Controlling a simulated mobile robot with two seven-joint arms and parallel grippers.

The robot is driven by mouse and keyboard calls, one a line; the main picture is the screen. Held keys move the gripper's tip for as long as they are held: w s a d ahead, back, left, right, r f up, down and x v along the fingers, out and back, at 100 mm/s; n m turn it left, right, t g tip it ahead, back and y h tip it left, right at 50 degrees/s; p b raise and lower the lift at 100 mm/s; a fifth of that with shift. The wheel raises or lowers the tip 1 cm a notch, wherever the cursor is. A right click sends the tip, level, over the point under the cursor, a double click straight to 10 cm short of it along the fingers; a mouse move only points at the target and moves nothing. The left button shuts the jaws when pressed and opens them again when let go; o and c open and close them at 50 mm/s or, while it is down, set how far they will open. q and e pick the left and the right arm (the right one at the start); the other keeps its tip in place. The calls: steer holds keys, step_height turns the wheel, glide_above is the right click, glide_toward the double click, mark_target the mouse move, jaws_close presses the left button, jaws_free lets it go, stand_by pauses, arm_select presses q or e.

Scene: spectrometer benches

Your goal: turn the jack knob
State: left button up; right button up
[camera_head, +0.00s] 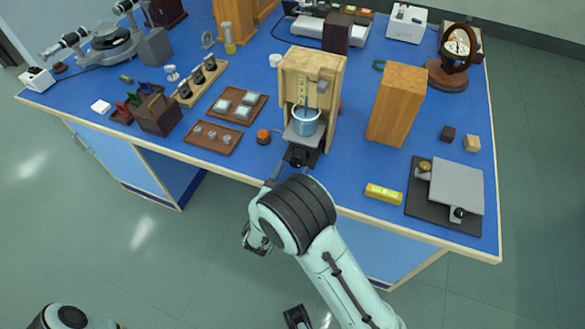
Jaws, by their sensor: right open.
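A small jack with a grey top (304,136) stands at the front of an upright wooden frame (330,85) in the middle of the bench. A glass beaker of bluish liquid (306,121) is on it. Its dark knob (297,156) faces the front edge. A second, larger jack (457,186) with a grey plate, dark base and small knobs sits at the front right. My right gripper (257,243) shows partly beside my arm's dark-ringed joint, in front of the bench edge, apart from both jacks. It is open. My left gripper is out of view.
A yellow level (383,194) lies near the front edge, left of the larger jack. A tall wooden block (396,103) stands right of the frame. A brown tray (213,137) and an orange-topped item (263,136) are to its left.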

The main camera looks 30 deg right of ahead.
steer(key=shift+w+d, duration=0.45)
steer(key=c, duration=1)
steer(key=shift+c, duration=0.2)
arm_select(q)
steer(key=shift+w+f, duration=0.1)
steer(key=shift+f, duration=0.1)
arm_select(e)
steer(key=shift+m, duration=0.3)
steer(key=m+b, duration=0.3)
steer(key=m, duration=0.1)
steer(key=shift+s+f, duration=0.1)
steer(key=shift+f, duration=0.05)
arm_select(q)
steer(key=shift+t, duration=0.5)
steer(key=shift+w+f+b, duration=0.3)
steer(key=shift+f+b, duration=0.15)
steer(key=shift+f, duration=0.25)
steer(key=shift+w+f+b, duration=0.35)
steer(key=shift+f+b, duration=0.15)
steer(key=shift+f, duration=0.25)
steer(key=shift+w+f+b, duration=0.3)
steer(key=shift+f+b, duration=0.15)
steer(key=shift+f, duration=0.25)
arm_select(e)
steer(key=shift+m, duration=2)
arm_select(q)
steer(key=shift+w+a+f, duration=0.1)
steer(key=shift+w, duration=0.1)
